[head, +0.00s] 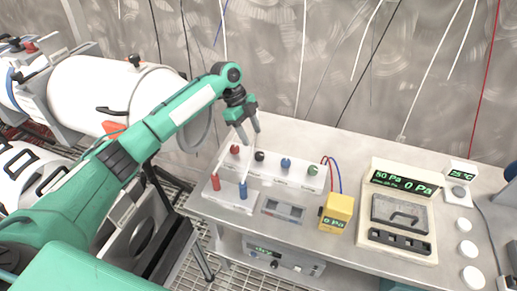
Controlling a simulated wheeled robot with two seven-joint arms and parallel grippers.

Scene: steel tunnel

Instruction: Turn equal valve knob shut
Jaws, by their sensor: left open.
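A white valve block (272,176) on the bench carries a row of knobs: red (235,150), black (259,156), blue (285,163) and green (312,169). The labels under the knobs are too small to read, so I cannot tell which is the equal valve knob. My left gripper (250,136) is open and empty, pointing down just above and behind the red and black knobs. I cannot tell whether a finger touches a knob. My right gripper is not in view.
A yellow gauge (336,212) with red and blue wires and a pressure display unit (392,177) stand to the right. White tanks (110,95) lie at the left.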

